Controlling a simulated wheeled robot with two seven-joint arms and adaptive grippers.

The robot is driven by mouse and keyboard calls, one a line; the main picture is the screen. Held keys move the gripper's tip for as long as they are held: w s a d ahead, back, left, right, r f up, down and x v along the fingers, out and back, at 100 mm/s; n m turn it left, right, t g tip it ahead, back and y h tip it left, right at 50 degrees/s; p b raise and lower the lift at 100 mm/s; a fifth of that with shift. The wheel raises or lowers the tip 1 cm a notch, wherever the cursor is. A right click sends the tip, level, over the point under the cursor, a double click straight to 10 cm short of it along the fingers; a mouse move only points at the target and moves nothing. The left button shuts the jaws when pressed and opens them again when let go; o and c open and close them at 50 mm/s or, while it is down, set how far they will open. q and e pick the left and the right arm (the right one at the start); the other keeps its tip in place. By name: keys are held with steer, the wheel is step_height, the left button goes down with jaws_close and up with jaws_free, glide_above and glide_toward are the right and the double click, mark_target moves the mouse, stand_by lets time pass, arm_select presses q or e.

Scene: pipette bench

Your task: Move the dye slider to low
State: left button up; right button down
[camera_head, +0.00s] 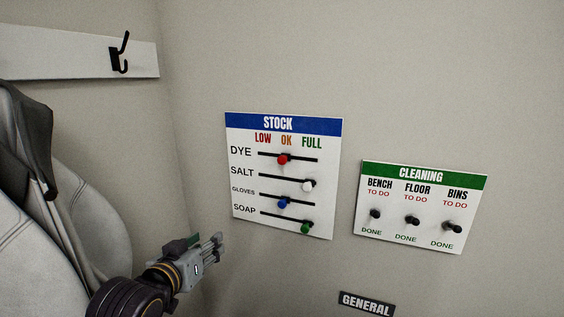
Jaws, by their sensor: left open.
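The white STOCK board (240,219) with a blue header hangs on the wall at the middle. Its columns read LOW, OK and FULL from left to right. The red dye slider knob (283,160) sits on the top track near its middle, roughly under OK. My left gripper (219,243) is open and empty, below and left of the board's lower left corner, apart from the dye knob. My right gripper is not in view.
Below the dye knob are a white salt knob (308,186), a blue gloves knob (283,204) and a green soap knob (305,228). A CLEANING board (423,177) with three black switches is to the right. A GENERAL sign (366,304) is below. A hook rail (60,58) is upper left.

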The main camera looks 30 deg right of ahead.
arm_select(q)
steer(key=d+r+m+h, duration=0.2)
steer(key=d+r, duration=0.4)
steer(key=r, duration=0.2)
steer(key=m+h, duration=0.2)
steer(key=h, duration=0.1)
glide_toward(281, 161)
steer(key=v, duration=0.3)
steer(key=shift+s, duration=0.15)
steer(key=shift+d, duration=0.1)
steer(key=shift+p+x, duration=1.1)
steer(key=shift+x, duration=3.75)
steer(key=shift+p+x, duration=0.4)
steer(key=shift+x, duration=1.6)
